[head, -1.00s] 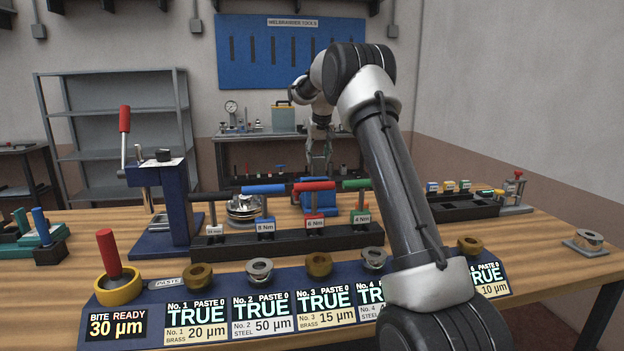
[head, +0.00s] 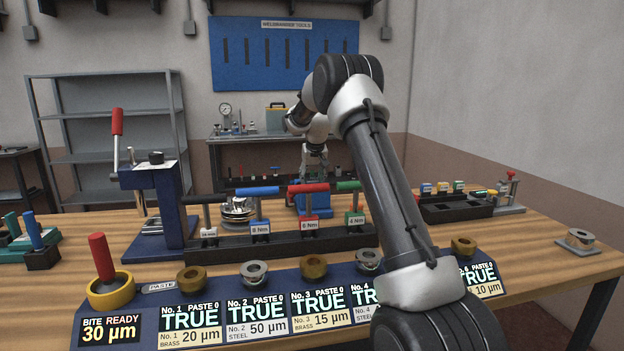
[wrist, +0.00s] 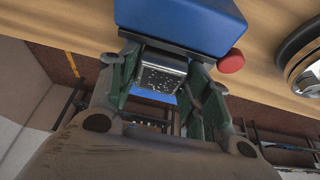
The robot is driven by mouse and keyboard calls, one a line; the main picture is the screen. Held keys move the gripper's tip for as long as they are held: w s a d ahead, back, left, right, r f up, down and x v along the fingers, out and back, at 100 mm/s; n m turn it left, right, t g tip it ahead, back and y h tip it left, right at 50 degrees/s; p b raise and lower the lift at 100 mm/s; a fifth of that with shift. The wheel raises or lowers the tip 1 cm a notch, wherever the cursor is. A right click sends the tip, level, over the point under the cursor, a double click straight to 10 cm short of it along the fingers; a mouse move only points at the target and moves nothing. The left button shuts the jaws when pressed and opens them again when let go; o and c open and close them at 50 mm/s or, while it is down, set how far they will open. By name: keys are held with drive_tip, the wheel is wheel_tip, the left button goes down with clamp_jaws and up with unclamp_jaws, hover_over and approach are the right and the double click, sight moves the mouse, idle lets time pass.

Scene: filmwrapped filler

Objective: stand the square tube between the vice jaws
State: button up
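The blue vice (head: 313,205) stands on the bench behind the row of coloured handles, which partly hide it. In the wrist view its blue body (wrist: 190,22) fills the top, with a red knob (wrist: 231,62) at its right. My gripper (head: 314,178) is just above the vice. In the wrist view the green-padded fingers of my gripper (wrist: 163,80) close on both sides of a grey, speckled, square-sided metal piece, which looks like the square tube (wrist: 162,72). Its far end meets the dark jaw edge; I cannot tell whether it is between the jaws.
A dark rack (head: 290,240) with T-handled torque tools stands in front of the vice. A blue lever press (head: 165,205) is at left. Steel discs (head: 238,210) lie left of the vice. A black tray (head: 455,207) is at right.

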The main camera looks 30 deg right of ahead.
drive_tip(key=shift+o, duration=1)
